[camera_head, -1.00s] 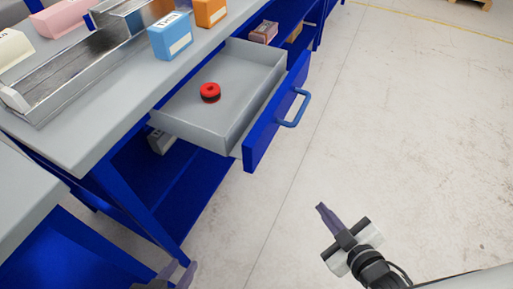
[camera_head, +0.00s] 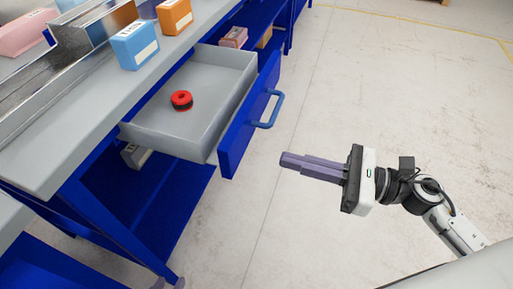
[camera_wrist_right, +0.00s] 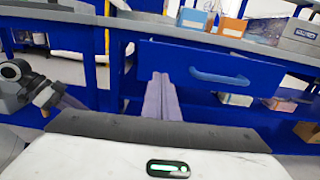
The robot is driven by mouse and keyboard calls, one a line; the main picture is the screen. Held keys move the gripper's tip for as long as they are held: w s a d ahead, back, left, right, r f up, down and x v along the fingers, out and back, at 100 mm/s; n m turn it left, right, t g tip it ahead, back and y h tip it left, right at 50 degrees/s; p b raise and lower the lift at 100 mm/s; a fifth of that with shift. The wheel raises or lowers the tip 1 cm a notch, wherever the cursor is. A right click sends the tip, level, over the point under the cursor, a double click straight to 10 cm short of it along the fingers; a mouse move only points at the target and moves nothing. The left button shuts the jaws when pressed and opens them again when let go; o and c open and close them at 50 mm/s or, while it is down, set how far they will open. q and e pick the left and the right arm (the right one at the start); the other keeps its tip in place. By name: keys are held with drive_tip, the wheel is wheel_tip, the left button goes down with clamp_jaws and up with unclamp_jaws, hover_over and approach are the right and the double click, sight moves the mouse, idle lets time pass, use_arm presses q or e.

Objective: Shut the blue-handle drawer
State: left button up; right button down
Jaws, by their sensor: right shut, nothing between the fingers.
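The blue-handle drawer (camera_head: 232,145) stands pulled out from under the grey bench top, its grey tray open to view. Its blue handle (camera_head: 270,113) is on the front panel, and also shows in the right wrist view (camera_wrist_right: 220,79). A red and black round part (camera_head: 181,100) lies in the tray. My right gripper (camera_head: 284,160) is shut and empty, in front of the drawer panel and apart from it. In the right wrist view its fingers (camera_wrist_right: 160,76) point at the panel, left of the handle.
On the bench top (camera_head: 75,135) stand a blue box (camera_head: 135,46), an orange box (camera_head: 175,16) and a metal tray (camera_head: 70,52). Boxes sit on the shelf beyond the drawer (camera_head: 233,37). Blue bench legs stand below left. The floor to the right is clear.

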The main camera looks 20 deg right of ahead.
sight(240, 147)
drive_tip(key=p+x, duration=0.1)
drive_tip(key=x, duration=0.6)
drive_tip(key=shift+w+a+r, duration=0.1)
drive_tip(key=shift+w+a, duration=0.3)
drive_tip(key=shift+a, duration=0.1)
